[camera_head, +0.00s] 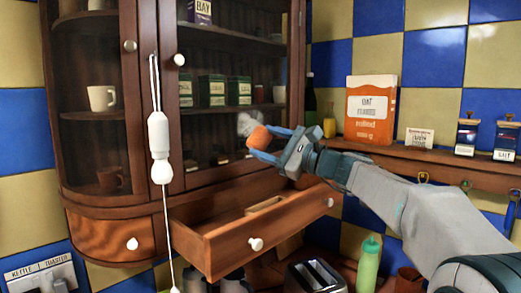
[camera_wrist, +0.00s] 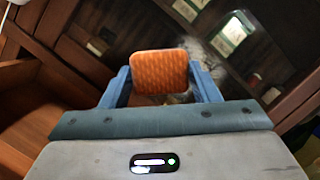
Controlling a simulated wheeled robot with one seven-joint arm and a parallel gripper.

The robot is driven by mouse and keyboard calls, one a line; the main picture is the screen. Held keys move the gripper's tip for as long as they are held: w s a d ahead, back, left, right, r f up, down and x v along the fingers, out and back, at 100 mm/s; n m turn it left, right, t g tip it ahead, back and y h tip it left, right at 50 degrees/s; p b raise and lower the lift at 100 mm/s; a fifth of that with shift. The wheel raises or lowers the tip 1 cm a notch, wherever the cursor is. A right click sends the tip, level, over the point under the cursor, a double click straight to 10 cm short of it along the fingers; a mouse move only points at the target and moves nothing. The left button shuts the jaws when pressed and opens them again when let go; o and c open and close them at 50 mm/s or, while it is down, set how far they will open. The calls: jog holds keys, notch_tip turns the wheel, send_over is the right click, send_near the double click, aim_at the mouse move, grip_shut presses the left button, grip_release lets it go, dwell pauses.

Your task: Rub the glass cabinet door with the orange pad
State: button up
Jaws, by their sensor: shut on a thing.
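My gripper (camera_head: 264,146) is shut on the orange pad (camera_head: 259,138), in front of the right glass cabinet door (camera_head: 207,132). In the wrist view the pad (camera_wrist: 160,72) sits between the blue fingers of my gripper (camera_wrist: 161,84), its textured face towards the camera. A whitish, cloudy smudge (camera_head: 247,123) shows on the glass just behind and above the pad. I cannot tell whether the pad touches the glass. Behind the glass are shelves with green tins (camera_head: 212,90).
An open wooden drawer (camera_head: 235,240) juts out below the door. A white cord with a pull (camera_head: 158,135) hangs in front of the cabinet. A shelf at right holds an orange oat box (camera_head: 371,110) and jars. A toaster (camera_head: 315,275) and a green bottle (camera_head: 368,262) stand below.

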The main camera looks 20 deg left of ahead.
jog(key=shift+w+a+p, duration=0.4)
jog(key=shift+a+p, duration=0.1)
jog(key=shift+a, duration=0.35)
jog(key=shift+w+a+p, duration=0.4)
jog(key=shift+a+p, duration=0.05)
jog(key=shift+a, duration=0.35)
jog(key=shift+w+a+p, duration=0.4)
jog(key=shift+a+p, duration=0.1)
jog(key=shift+a, duration=0.35)
jog(key=shift+w+a+p, duration=0.4)
jog(key=shift+w+a, duration=0.05)
jog(key=shift+a, duration=0.4)
jog(key=shift+w, duration=0.1)
